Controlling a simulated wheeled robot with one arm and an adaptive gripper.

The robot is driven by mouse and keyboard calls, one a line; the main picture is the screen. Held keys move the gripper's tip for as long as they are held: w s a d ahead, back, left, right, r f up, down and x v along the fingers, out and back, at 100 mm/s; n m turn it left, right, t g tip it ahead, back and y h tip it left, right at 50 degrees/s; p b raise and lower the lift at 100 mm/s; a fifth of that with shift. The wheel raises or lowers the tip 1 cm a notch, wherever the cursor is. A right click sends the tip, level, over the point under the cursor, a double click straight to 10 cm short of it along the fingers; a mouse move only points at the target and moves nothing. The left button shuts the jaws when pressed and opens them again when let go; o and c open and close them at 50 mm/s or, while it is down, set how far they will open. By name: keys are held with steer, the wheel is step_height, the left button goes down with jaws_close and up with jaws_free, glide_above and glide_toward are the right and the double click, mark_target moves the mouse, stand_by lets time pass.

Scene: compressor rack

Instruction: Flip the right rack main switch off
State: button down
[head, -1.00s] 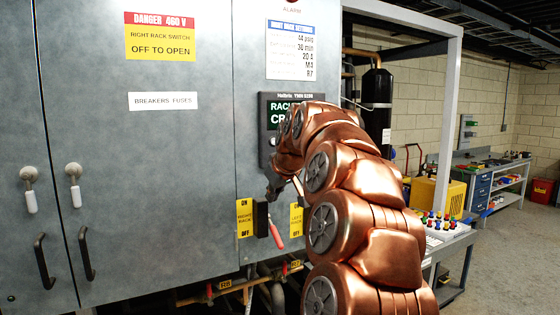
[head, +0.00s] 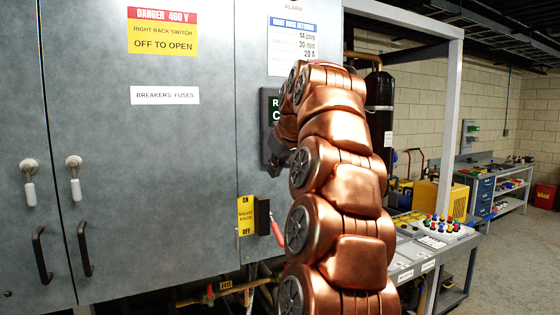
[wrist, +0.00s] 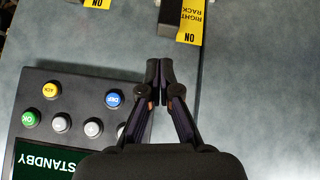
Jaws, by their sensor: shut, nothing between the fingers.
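The right rack switch is a black block (head: 263,216) with a red handle (head: 277,231) on the grey cabinet front. The handle hangs down and slightly right, toward the OFF end of the yellow ON/OFF label (head: 246,216) beside it. My arm hides part of the area to its right. In the wrist view, turned upside down, the block (wrist: 170,14) and the label's ON end (wrist: 189,25) show at the top edge; the handle is out of frame. My gripper (wrist: 159,72) is shut and empty, in front of the cabinet and apart from the block. The head view hides its fingertips.
A dark control panel (wrist: 75,118) with coloured buttons and a STANDBY screen is beside my gripper. Another yellow label (wrist: 97,3) shows at the top. Pipes (head: 215,294) run under the cabinet. A button console (head: 440,235) stands right of my arm.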

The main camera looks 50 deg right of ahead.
steer(key=shift+v, duration=2.15)
steer(key=shift+a, duration=0.15)
steer(key=s+a+f+n+g+y, duration=0.1)
steer(key=a+f+g+y, duration=0.1)
steer(key=a+f, duration=0.85)
steer(key=a+f+n+g+y, duration=0.1)
steer(key=a+f+g, duration=0.1)
steer(key=a+f, duration=0.9)
steer(key=s+a+f+g, duration=0.2)
steer(key=s+a+f, duration=0.4)
steer(key=s+f, duration=0.4)
steer(key=s+a+f+g, duration=0.3)
steer(key=s+a+f, duration=0.4)
steer(key=s, duration=0.8)
step_height(320, 180, down, 3)
steer(key=shift+r, duration=0.1)
